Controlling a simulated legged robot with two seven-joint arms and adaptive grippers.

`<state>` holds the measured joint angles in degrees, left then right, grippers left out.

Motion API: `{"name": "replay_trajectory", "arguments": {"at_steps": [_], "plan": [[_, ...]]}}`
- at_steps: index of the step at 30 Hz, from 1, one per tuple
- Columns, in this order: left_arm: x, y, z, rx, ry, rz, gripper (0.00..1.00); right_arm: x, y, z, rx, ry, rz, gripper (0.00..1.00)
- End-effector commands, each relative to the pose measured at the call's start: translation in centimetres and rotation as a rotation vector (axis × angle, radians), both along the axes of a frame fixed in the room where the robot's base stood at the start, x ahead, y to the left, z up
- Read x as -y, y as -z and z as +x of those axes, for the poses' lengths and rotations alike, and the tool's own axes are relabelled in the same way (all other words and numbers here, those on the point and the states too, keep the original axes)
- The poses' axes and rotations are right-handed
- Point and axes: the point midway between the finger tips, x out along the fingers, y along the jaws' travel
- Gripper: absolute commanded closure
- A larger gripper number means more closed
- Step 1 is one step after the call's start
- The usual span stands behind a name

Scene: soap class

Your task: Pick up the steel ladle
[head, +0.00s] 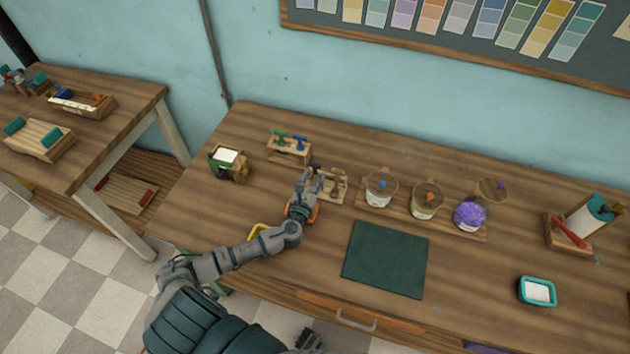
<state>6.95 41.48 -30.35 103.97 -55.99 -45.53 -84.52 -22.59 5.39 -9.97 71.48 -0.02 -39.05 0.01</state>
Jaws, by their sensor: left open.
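My left arm reaches in from the lower left over the wooden table. My left gripper (313,176) is open beside a small wooden stand (337,186). I cannot pick out the steel ladle for certain; the grey gripper covers the spot left of the stand, and details there are too small. An orange rim (315,213) shows partly from behind my left wrist.
Right of the stand, jars (380,189) and a purple-filled jar (470,215) stand on a wooden board. A dark green mat (386,260) lies in front. A wooden rack (289,148) and green box (228,164) stand behind left. A teal dish (537,291) sits right.

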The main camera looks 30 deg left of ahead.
Motion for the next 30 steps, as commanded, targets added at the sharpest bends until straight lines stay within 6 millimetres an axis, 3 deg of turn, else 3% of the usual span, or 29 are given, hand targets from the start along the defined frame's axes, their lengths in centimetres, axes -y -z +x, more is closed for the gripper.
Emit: {"name": "replay_trajectory", "arguments": {"at_steps": [6,13,14,19,30], "plan": [[-1.1,0.2,2.7,0.000,-0.002,-0.003,0.56,0.1,-0.6,0.9,0.011,0.001,-0.002,0.61],[-1.1,0.2,2.8,-0.001,-0.001,-0.003,0.56,0.1,-0.8,1.1,0.013,0.003,-0.001,0.61],[-1.1,0.2,2.8,-0.001,-0.001,-0.003,0.59,0.0,-0.8,1.1,0.012,0.003,0.000,0.61],[-1.0,0.2,2.8,-0.001,-0.001,-0.002,1.00,-0.1,-0.7,0.8,0.007,0.004,0.002,0.61],[-1.1,0.0,2.8,-0.001,-0.001,-0.002,1.00,-0.2,-0.6,0.7,0.005,0.003,0.001,0.61]]}}
